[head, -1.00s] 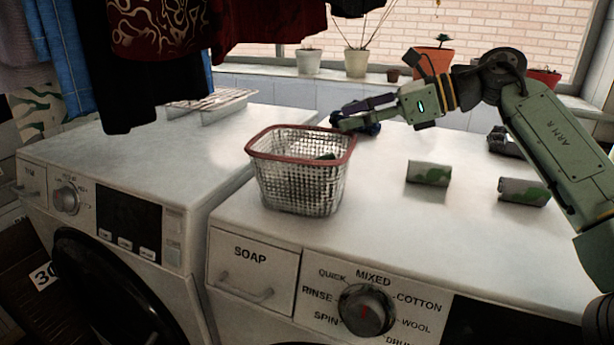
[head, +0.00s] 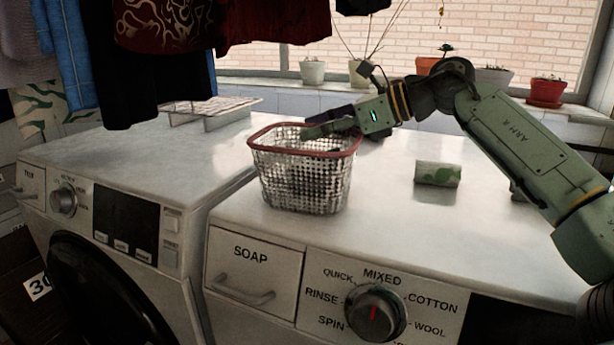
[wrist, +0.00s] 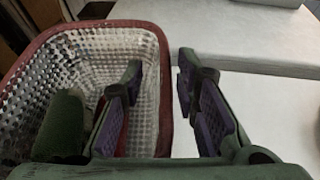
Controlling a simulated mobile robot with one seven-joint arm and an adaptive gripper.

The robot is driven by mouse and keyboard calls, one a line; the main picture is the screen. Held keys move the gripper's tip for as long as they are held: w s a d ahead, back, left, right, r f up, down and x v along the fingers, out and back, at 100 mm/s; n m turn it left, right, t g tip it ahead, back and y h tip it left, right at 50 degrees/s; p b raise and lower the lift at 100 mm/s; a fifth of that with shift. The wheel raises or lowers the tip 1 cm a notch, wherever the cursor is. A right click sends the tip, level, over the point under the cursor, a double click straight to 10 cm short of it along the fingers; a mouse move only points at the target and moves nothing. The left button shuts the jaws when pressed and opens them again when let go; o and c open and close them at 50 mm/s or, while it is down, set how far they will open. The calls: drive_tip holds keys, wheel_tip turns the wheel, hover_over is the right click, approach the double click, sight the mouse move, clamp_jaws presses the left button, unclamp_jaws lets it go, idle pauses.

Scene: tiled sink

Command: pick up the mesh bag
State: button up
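The mesh bag (head: 303,182) is a silvery wire-like basket with a dark red rim, standing upright on the right washing machine. In the wrist view the mesh bag (wrist: 88,48) fills the left side. My gripper (head: 328,124) is at its back right rim. In the wrist view my gripper (wrist: 162,92) is open, with one finger inside the bag and the other outside, and the rim between them. A gap shows between the rim and the outer finger. A dark green roll (wrist: 64,122) lies inside the bag.
A green-patterned roll (head: 437,174) lies to the right on the washer top, and another is mostly hidden by my arm. Dark clothes (head: 160,60) hang at the upper left. A wire rack (head: 210,108) stands on the left machine. Potted plants (head: 546,91) line the window sill.

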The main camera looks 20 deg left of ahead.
clamp_jaws()
idle(0.6)
